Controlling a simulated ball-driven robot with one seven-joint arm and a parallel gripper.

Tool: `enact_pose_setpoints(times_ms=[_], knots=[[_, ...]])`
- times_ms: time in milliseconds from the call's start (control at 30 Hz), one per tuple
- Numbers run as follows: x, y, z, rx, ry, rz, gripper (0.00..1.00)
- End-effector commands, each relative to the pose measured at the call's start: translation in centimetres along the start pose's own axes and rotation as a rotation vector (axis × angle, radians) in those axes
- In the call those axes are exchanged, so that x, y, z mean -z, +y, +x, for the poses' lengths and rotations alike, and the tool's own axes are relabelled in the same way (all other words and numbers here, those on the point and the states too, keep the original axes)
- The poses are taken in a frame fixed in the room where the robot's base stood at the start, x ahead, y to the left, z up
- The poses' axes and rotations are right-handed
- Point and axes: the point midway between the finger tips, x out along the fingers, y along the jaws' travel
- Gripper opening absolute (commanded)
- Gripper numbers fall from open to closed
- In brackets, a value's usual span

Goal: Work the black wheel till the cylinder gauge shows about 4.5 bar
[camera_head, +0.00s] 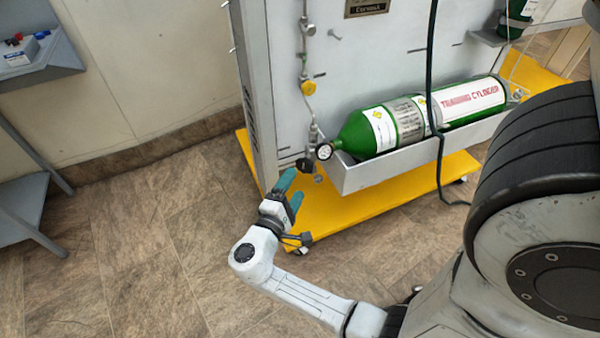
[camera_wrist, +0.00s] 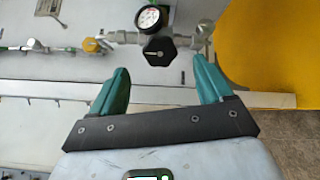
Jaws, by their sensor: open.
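The black wheel (camera_head: 304,165) is a small dark knob on the valve fitting at the neck end of the green cylinder (camera_head: 353,134). In the wrist view the black wheel (camera_wrist: 159,51) sits between and just beyond my fingertips. The white-faced cylinder gauge (camera_head: 324,151) is beside the wheel; it also shows in the wrist view (camera_wrist: 150,19), its reading too small to tell. My gripper (camera_head: 291,189) has teal fingers. In the wrist view my gripper (camera_wrist: 161,68) is open and empty, with one finger on each side of the wheel's line and apart from it.
The cylinder lies in a grey tray (camera_head: 385,170) on a grey panel stand with a yellow base (camera_head: 345,215). A black hose (camera_head: 430,60) hangs in front of it. A yellow knob (camera_head: 308,88) sits on the pipe above. A grey shelf (camera_head: 50,60) stands left; the floor between is clear.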

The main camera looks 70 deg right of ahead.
Motion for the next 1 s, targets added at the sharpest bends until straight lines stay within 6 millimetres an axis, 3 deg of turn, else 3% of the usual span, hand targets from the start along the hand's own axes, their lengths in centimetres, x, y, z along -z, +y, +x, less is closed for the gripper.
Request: enact_pose_setpoints(times_ms=[100, 267, 1000], knots=[[0.1, 0.1, -1.5, 0.0, 0.002, -0.001, 0.79], [0.0, 0.0, -2.3, 0.0, 0.001, 0.0, 0.79], [0.0, 0.0, -2.3, 0.0, 0.0, 0.0, 0.79]])
